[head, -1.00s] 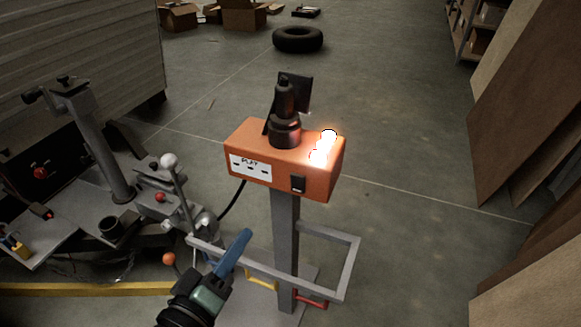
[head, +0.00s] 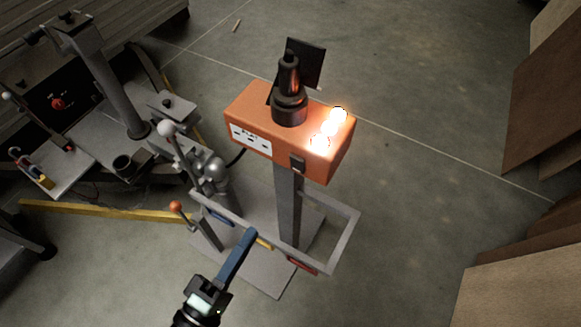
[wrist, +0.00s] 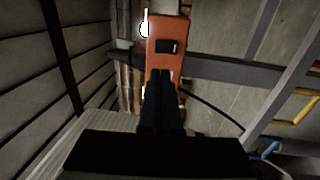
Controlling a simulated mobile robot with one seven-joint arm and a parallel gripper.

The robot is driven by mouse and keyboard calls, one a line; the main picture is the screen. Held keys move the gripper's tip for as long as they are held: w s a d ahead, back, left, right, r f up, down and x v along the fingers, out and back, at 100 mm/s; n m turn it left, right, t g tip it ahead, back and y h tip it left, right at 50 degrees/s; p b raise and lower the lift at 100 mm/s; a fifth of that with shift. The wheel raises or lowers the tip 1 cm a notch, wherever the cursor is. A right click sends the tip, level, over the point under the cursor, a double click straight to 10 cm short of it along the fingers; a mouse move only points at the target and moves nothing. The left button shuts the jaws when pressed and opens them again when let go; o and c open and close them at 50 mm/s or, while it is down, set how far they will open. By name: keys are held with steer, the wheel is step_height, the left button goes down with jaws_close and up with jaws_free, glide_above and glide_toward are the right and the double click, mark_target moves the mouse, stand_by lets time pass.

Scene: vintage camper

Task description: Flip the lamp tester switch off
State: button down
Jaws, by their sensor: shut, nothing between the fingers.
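The lamp tester (head: 250,107) is an orange box on a grey post, with bright lit lamps (head: 321,141) at its right end. Its black switch (head: 297,163) is on the front face, above the post. The wrist view shows the switch (wrist: 167,46) on the orange face, just beyond my fingertips. I cannot tell its rocker position. My gripper (head: 250,233) is shut and empty, below and left of the switch in the head view. In the wrist view its dark fingers (wrist: 160,73) point at the orange face, apparently apart from the switch.
A grey rail frame (head: 340,245) sticks out around the post below the box. Levers with a white knob (head: 167,128) and an orange knob (head: 176,206) stand to the left. Brown panels (head: 560,90) lean at the right. Open floor lies between them and the tester.

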mark_target(297, 162)
steer(key=p+x, duration=0.1)
steer(key=x, duration=1.2)
steer(key=shift+w+d, duration=0.1)
steer(key=shift+w+d+r, duration=0.1)
steer(key=shift+w+d, duration=0.1)
steer(key=shift+w, duration=0.2)
steer(key=shift+w+d, duration=0.15)
steer(key=shift+w, duration=0.05)
steer(key=shift+s+r, duration=0.1)
steer(key=shift+r, duration=0.05)
